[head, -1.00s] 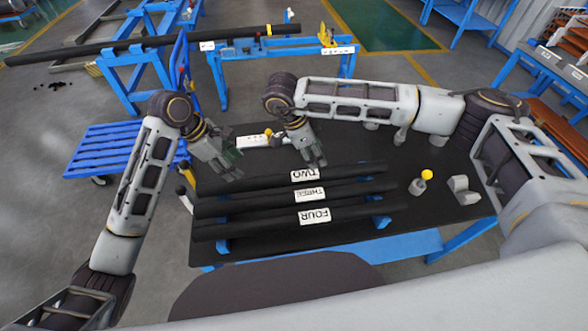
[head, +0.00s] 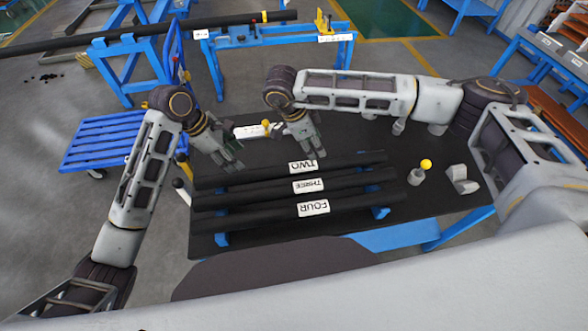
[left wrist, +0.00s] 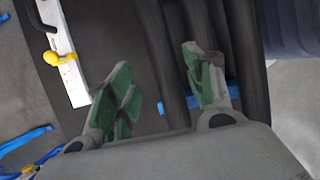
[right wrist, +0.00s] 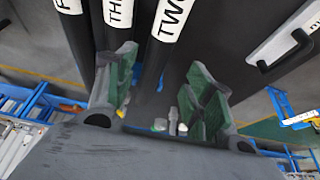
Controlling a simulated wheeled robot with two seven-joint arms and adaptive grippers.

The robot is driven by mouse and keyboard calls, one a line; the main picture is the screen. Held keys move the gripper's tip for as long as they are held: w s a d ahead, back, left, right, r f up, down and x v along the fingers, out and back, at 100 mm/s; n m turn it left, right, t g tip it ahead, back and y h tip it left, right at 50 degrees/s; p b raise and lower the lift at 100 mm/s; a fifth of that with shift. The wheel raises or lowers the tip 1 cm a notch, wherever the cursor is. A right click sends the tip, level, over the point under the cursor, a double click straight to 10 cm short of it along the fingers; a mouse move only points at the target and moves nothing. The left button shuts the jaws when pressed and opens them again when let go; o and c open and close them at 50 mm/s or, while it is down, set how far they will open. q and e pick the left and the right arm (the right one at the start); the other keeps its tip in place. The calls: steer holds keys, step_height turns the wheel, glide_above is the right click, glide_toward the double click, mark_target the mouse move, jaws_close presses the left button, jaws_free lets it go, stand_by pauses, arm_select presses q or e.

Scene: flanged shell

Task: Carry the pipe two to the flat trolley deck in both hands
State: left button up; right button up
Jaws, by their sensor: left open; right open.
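Pipe two (head: 350,160) is a long black tube with a white TWO label, lying farthest back of three parallel pipes on blue supports. My left gripper (head: 232,168) is open above its left part. In the left wrist view its green-padded fingers (left wrist: 160,92) stand apart, with pipe two (left wrist: 157,45) showing between them. My right gripper (head: 315,154) is open just behind and above the TWO label. In the right wrist view pipe two (right wrist: 155,62) shows between its open fingers (right wrist: 160,92). I cannot tell any contact. The blue slatted trolley deck (head: 100,142) is at the left, empty.
Pipe three (head: 240,197) and pipe four (head: 245,219) lie close in front. The black table (head: 420,205) also bears a yellow-topped post (head: 417,176) and a grey block (head: 462,181). Behind stand blue frames, one carrying a long dark pipe (head: 150,30).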

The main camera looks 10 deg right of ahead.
mark_target(251, 172)
arm_select(q)
steer(key=shift+x, duration=5.95)
arm_select(e)
steer(key=shift+x, duration=5.95)
arm_select(q)
jaws_close()
arm_select(e)
jaws_close()
arm_select(q)
steer(key=shift+r, duration=0.1)
